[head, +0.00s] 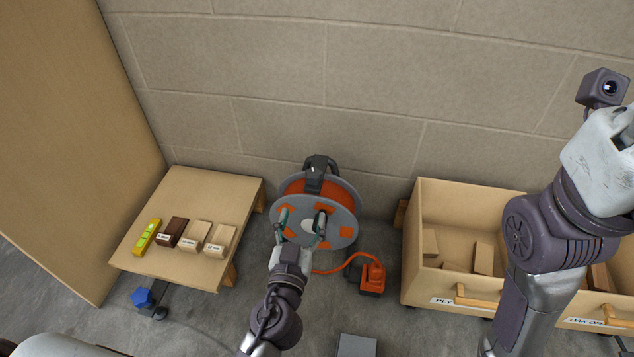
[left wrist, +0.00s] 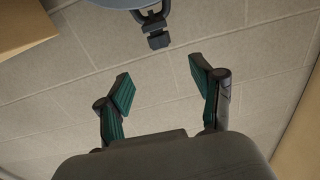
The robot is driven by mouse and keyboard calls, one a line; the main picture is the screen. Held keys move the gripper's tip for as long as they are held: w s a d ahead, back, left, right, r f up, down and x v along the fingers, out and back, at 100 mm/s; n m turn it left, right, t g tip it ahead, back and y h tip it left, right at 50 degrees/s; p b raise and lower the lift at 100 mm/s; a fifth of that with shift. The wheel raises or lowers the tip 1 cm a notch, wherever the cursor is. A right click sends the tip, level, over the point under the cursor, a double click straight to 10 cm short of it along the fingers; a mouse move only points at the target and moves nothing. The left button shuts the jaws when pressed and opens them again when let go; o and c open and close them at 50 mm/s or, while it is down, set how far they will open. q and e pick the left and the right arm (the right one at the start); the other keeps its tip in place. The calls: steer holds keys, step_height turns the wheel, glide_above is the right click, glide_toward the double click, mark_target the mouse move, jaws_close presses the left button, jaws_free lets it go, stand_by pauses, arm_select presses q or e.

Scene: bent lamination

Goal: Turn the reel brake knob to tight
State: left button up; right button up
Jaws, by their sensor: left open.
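The cable reel (head: 350,208), with grey discs and orange cable, stands on the floor against the wall. A black handle part (head: 315,178) sits at its top. My left gripper (head: 302,216) is in front of the reel's near disc, its two green-padded fingers spread and nothing between them. Whether it touches the disc I cannot tell. I cannot make out the brake knob; my left gripper covers part of the disc. The left wrist view shows the open fingers (left wrist: 162,92), the reel's edge (left wrist: 122,3) and a dark fitting (left wrist: 158,36) beyond them.
An orange cable leads to an orange box (head: 372,278) right of the reel. A low wooden table (head: 190,265) with blocks and a yellow level (head: 146,237) stands left. Wooden bins (head: 412,240) with offcuts stand right, partly behind my right arm. A blue knob (head: 142,298) shows below the table.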

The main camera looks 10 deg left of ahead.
mark_target(312, 180)
arm_select(q)
steer(key=w, duration=1.2)
steer(key=shift+w+a, duration=0.25)
steer(key=shift+w, duration=0.6)
steer(key=c, duration=1.2)
steer(key=shift+o, duration=0.2)
steer(key=shift+r, duration=0.1)
